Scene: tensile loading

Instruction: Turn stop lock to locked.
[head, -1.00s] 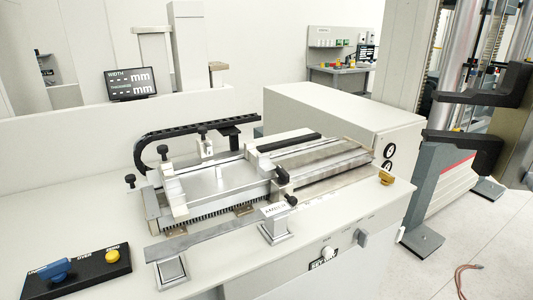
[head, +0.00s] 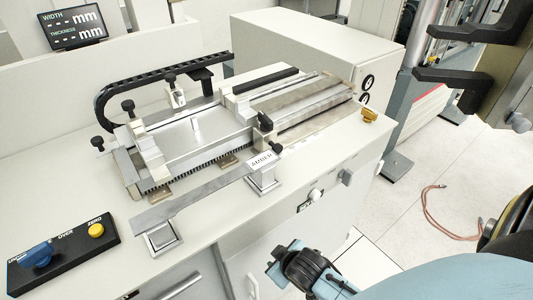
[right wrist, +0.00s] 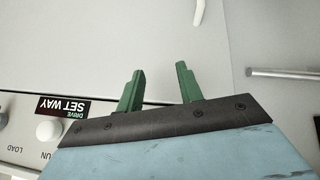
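I cannot tell which part is the stop lock. A black lever knob (head: 265,122) stands at the front edge of the sliding fixture (head: 196,136), and a smaller black knob (head: 275,148) is on the post with the label plate. On the bench front are a white round knob (head: 316,195) and a grey lever (head: 346,177). My right gripper (head: 284,258) is below and in front of the bench front, apart from these. In the right wrist view its green fingers (right wrist: 160,70) are spread and empty, right of the white knob (right wrist: 50,130).
A yellow knob (head: 369,115) sits at the bench's right end. A black box (head: 62,255) with blue and yellow knobs is at the front left. A long flat strip (head: 195,195) spans two posts. A bar handle (right wrist: 285,72) shows in the wrist view.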

